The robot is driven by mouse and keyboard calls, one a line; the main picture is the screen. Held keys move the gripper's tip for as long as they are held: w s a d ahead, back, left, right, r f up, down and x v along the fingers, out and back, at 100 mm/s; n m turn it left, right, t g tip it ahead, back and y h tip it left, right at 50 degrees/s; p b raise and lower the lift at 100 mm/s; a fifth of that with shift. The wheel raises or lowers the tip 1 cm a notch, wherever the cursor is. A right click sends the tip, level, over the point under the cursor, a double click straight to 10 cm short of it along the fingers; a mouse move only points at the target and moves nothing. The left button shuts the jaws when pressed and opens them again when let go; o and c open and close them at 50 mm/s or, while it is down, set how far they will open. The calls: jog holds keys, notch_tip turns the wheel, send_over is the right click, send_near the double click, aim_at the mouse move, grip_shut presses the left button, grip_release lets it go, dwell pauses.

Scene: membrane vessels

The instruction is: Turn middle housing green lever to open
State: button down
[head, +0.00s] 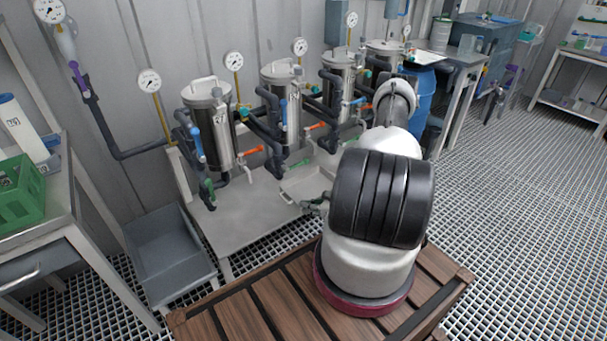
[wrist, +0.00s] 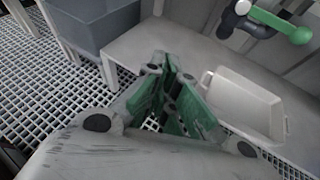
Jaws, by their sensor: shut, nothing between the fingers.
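Steel housings stand in a row on a bench, including a left one (head: 210,130), a second (head: 281,105) and a third (head: 340,85). The second housing has a green lever (head: 299,163) low at its front, sticking out to the right. The left housing's green lever (head: 208,190) hangs down. My gripper (head: 308,206) is over the bench's front edge, apart from these levers. In the wrist view my gripper (wrist: 165,62) is shut and empty, with green finger pads. A green lever (wrist: 293,34) on a dark pipe shows at that view's top right, beyond the fingers.
A pale shallow tray (head: 303,185) lies on the bench below the levers; the wrist view shows the tray (wrist: 278,122) right of my fingers. Orange levers (head: 250,151), blue levers (head: 197,144) and dark pipes crowd the housings. A grey bin (head: 170,255) stands left of the bench.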

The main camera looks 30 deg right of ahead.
aim_at(297, 165)
jog(key=w+d+m+t+h, duration=0.35)
jog(key=w+d+h, duration=0.35)
jog(key=d, duration=0.4)
jog(key=w+a+y, duration=0.1)
jog(key=w, duration=0.9)
jog(key=shift+r+g+y, duration=0.3)
jog(key=shift+g, duration=0.15)
